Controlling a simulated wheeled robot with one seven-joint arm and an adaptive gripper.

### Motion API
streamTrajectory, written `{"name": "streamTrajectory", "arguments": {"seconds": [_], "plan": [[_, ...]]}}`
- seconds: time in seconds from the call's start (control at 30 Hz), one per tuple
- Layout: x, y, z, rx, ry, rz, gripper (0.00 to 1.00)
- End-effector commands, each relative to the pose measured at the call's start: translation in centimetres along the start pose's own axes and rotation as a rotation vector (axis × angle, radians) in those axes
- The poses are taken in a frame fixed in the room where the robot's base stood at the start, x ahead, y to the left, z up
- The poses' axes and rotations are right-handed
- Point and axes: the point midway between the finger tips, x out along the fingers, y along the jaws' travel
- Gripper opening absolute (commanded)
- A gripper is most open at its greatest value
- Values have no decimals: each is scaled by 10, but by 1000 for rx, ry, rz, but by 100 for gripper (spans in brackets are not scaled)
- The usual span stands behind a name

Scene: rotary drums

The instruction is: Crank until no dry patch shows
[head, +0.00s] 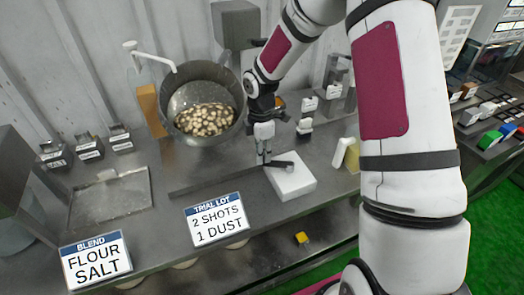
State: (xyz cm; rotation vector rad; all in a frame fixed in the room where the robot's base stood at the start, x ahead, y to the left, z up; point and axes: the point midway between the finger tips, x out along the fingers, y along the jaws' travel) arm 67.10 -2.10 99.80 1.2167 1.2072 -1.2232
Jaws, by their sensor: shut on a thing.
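A tilted grey drum (177,101) holds a heap of tan pieces with dark gaps and some darker spots among them; how evenly they are coated is too small to tell. In front of it, to the right, a white block (293,182) carries a dark crank arm (284,165) on top. My gripper (264,158) points down at the left end of this arm, shut on what looks like the crank's handle. The fingers mostly hide the handle.
A white bent pipe (152,58) reaches over the drum. Signs read "TRIAL LOT 2 SHOTS 1 DUST" (219,219) and "BLEND FLOUR SALT" (97,260). Small labelled containers (87,147) stand left, others (306,105) right. A shallow tray (112,194) lies left.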

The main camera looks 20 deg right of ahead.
Motion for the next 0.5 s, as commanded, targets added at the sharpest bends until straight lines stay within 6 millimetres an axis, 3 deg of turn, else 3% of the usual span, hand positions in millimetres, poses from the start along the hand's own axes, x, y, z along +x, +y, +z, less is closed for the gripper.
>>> {"name": "streamTrajectory", "arguments": {"seconds": [0.37,0.4,0.5], "plan": [[0,-1,1,-3,-1,-1,0],[0,-1,1,-3,-1,-1,25],[0,-1,1,-3,-1,-1,41]]}}
